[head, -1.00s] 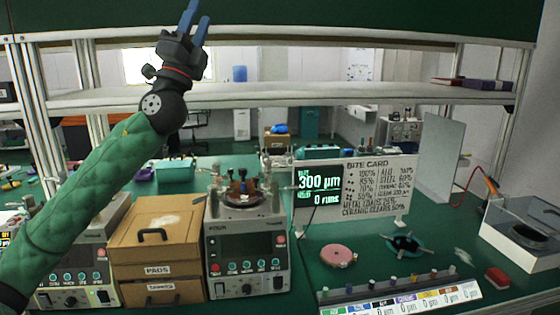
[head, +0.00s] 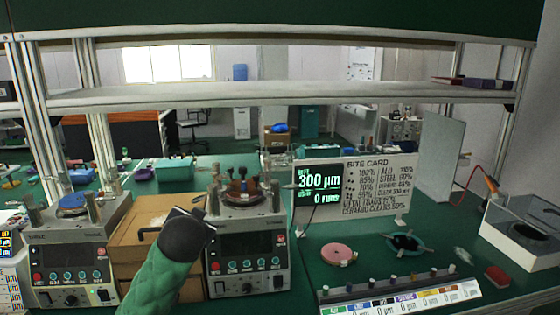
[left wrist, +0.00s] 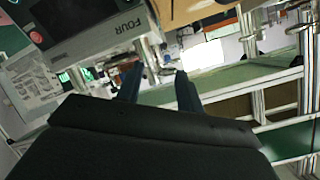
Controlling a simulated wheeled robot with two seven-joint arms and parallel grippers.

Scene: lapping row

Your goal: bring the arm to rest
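My left arm, in a quilted green sleeve, comes up from the bottom of the head view in front of the brown drawer box. Its dark wrist joint shows there, but the fingers are hidden from that view. In the left wrist view my left gripper (left wrist: 160,72) shows two dark blue fingers standing apart, with nothing seen held between them. A grey machine marked FOUR (left wrist: 95,35) appears beyond the fingers there. My right gripper is in neither view.
The brown drawer box (head: 130,228) stands between two lapping machines, the left one (head: 72,262) and the middle one (head: 246,255). A bite card (head: 375,185), a pink disc (head: 338,254) and a sample rack (head: 400,290) are to the right. A shelf (head: 290,95) crosses above.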

